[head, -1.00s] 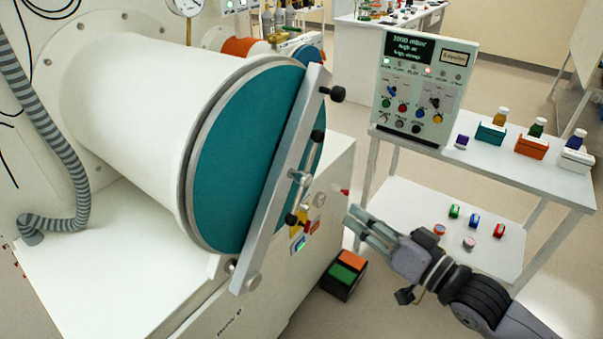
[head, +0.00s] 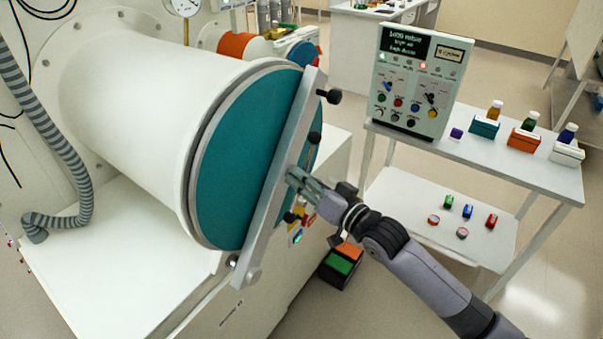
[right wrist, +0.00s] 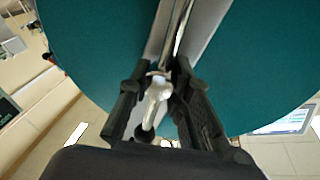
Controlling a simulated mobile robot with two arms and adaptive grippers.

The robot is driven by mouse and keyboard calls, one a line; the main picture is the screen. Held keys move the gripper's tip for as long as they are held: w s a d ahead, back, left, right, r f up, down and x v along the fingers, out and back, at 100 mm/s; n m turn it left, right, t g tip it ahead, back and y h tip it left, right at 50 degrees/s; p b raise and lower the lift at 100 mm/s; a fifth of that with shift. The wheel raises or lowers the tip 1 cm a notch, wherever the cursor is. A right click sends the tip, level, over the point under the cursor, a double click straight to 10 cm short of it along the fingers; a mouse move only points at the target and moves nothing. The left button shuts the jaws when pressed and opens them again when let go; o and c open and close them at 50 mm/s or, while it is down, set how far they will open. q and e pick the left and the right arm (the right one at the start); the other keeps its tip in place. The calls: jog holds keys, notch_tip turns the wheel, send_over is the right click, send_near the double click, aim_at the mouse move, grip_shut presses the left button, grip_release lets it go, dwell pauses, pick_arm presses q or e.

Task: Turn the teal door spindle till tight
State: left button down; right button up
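The teal door (head: 228,175) closes the end of the white cylinder, with a slanted grey crossbar (head: 262,215) across its face. The spindle's handle has a black knob (head: 314,138) at its upper end and another (head: 290,217) at its lower end. My right gripper (head: 292,176) is at the spindle in front of the crossbar and covers its middle in the head view. In the right wrist view the silver spindle hub (right wrist: 158,88) sits between my two dark fingers, with narrow gaps beside it; the fingers look open around it. My left gripper is out of view.
A control panel box (head: 410,82) stands on the white cart (head: 480,158) at right, with bottles and small coloured boxes. Small coloured pieces lie on its lower shelf (head: 400,200). A black box with orange and green compartments (head: 341,262) is on the floor below my right arm.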

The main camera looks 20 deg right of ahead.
jog(key=shift+w+a, duration=0.1)
jog(key=shift+w, duration=0.1)
jog(key=shift+c, duration=0.6)
grip_shut()
